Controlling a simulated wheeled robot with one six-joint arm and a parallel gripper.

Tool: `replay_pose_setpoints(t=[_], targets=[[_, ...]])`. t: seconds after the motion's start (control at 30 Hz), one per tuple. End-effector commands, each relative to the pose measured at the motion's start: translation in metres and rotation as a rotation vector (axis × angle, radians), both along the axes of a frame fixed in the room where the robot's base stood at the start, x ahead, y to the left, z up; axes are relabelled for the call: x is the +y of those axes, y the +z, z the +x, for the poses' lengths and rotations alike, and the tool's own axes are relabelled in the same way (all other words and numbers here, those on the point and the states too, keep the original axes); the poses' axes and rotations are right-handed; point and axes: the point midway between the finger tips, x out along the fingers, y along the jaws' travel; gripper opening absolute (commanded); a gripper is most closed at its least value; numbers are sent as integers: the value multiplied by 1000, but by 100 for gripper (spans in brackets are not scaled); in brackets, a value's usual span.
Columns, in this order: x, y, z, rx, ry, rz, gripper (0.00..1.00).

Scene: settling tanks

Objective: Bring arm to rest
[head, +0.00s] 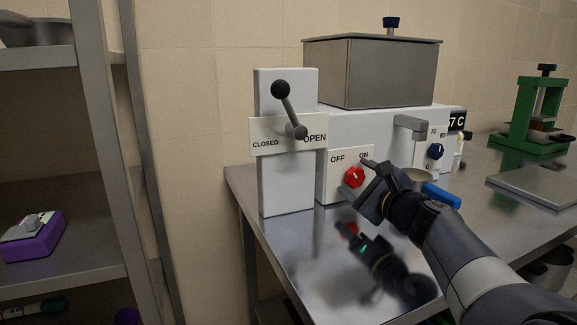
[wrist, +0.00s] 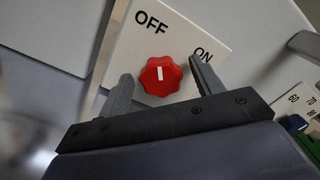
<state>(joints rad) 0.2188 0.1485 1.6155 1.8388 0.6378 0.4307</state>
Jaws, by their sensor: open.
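My gripper (head: 364,180) is open beside a red knob (head: 354,177) on the front of a grey machine. In the wrist view the red knob (wrist: 160,76) sits beyond and between the two spread fingers of my gripper (wrist: 160,85), on a white plate (wrist: 190,32) marked OFF and ON. The knob's white mark points up in that view, between the two words. Nothing is held. I cannot tell whether a finger touches the knob.
A lever (head: 287,104) on a grey post leans toward CLOSED at its top. A blue dial (head: 435,151), a spout (head: 411,126) and a blue handle (head: 442,195) are close to my arm. A green press (head: 531,115) stands right. The shiny table (head: 315,255) is clear in front.

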Motion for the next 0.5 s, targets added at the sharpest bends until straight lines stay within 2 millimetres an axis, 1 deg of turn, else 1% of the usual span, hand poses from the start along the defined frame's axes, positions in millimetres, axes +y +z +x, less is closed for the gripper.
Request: replay_pose_setpoints(t=[0.03,0.5], targets=[[0,4,0,15,0,29,63],[-1,5,1,130,-1,307,63]])
